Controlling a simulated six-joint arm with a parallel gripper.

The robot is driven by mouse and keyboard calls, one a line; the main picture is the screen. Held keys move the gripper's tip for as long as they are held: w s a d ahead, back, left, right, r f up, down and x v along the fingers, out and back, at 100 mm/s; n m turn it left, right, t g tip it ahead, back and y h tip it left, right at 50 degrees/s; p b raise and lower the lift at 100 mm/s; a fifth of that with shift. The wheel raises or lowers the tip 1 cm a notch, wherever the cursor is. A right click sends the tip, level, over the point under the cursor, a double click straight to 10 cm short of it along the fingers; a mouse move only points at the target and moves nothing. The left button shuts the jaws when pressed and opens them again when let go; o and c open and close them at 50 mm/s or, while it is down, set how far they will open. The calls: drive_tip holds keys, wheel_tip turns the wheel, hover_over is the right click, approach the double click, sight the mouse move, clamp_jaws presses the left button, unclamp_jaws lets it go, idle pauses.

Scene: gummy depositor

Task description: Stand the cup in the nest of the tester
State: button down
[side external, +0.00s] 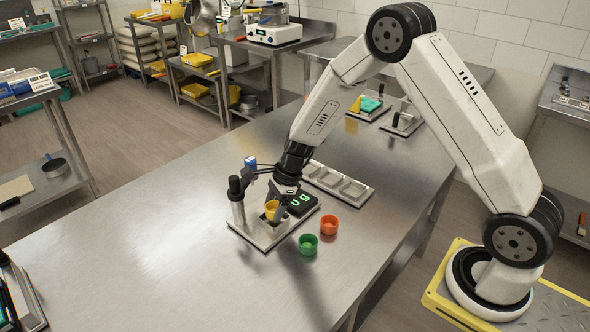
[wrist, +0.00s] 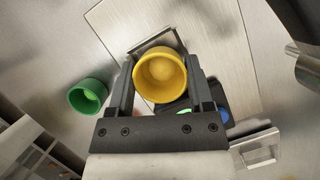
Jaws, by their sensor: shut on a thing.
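The yellow cup (wrist: 160,77) is held between the two fingers of my gripper (wrist: 162,82), its mouth facing the wrist camera. In the side external view the yellow cup (side external: 271,208) is over the tester (side external: 262,238), a metal plate with a black post at its left and a display reading green characters at its right. My gripper (side external: 275,207) is shut on the cup there. A square metal edge of the nest (wrist: 155,42) shows just beyond the cup in the wrist view. Whether the cup touches the nest is hard to tell.
A green cup (side external: 308,245) and an orange cup (side external: 329,225) stand on the table right of the tester. A metal tray with several pockets (side external: 338,183) lies behind. The table's left part (side external: 150,240) is clear.

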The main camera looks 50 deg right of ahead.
drive_tip(key=shift+f, duration=0.4)
idle(2.8)
drive_tip(key=shift+r, duration=0.35)
drive_tip(key=shift+f, duration=0.6)
idle(0.4)
unclamp_jaws()
drive_tip(key=shift+f, duration=0.1)
drive_tip(key=shift+s+a, duration=0.1)
drive_tip(key=shift+s, duration=0.05)
drive_tip(key=shift+w+v, duration=0.15)
drive_tip(key=shift+v, duration=1.95)
drive_tip(key=shift+w+v, duration=0.1)
drive_tip(key=shift+v, duration=2)
